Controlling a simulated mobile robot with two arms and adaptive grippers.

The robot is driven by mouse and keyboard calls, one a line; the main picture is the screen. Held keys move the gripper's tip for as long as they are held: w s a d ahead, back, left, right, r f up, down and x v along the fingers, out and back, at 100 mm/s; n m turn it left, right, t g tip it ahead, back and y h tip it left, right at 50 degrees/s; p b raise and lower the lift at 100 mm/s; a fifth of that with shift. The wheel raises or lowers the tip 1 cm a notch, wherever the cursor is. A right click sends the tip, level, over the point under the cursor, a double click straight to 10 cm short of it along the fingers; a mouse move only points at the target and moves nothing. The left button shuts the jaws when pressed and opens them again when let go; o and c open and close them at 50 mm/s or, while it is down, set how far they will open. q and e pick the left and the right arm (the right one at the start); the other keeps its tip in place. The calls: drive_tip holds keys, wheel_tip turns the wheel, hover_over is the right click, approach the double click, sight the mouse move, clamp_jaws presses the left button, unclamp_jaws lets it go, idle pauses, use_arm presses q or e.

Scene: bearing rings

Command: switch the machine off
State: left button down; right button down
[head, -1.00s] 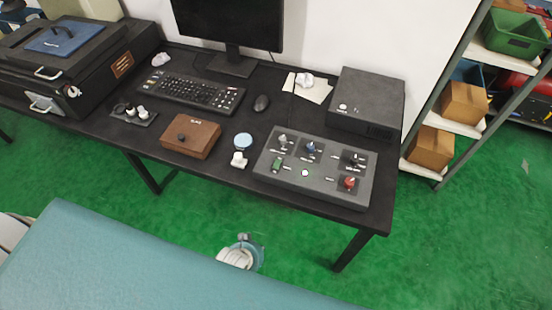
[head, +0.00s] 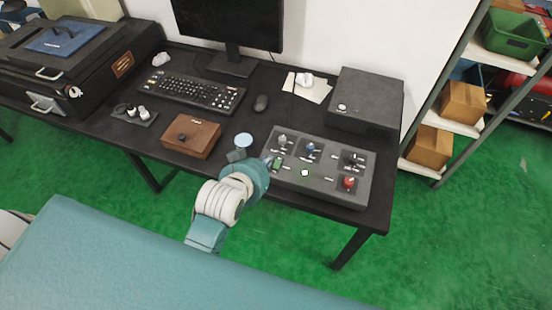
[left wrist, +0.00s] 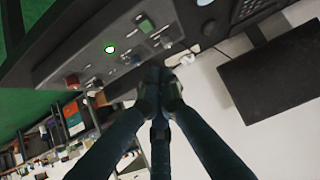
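A grey control panel (head: 325,187) lies on the right part of the black desk. The labels are too small to read. My left gripper (head: 269,160) is at the panel's left end, close to the green switch; contact cannot be told. In the left wrist view its fingers (left wrist: 160,78) come together with nothing visible between them. The lit button (left wrist: 111,49) and red knob (left wrist: 72,81) show there too. My right gripper is out of view.
A black box (head: 366,98) stands behind the panel. A brown wooden box (head: 191,137), a light blue disc (head: 243,140), a keyboard (head: 190,92) and a mouse (head: 261,103) lie to the left. A monitor (head: 230,25) stands at the back. Shelves are at the right.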

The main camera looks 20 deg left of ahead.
use_arm(q)
drive_tip(key=p, duration=0.1)
hover_over(278, 161)
drive_tip(key=s, duration=0.3)
wheel_tip(278, 161, down, 6)
drive_tip(key=shift+r, duration=0.2)
drive_tip(key=f, duration=0.1)
drive_tip(key=w+f, duration=0.1)
drive_tip(key=f, duration=0.1)
drive_tip(key=shift+f, duration=0.2)
drive_tip(key=shift+f+p, duration=0.3)
drive_tip(key=shift+f, duration=0.3)
drive_tip(key=shift+w+f, duration=0.25)
drive_tip(key=shift+w, duration=0.15)
drive_tip(key=shift+w+r, duration=0.1)
drive_tip(key=shift+w, duration=0.55)
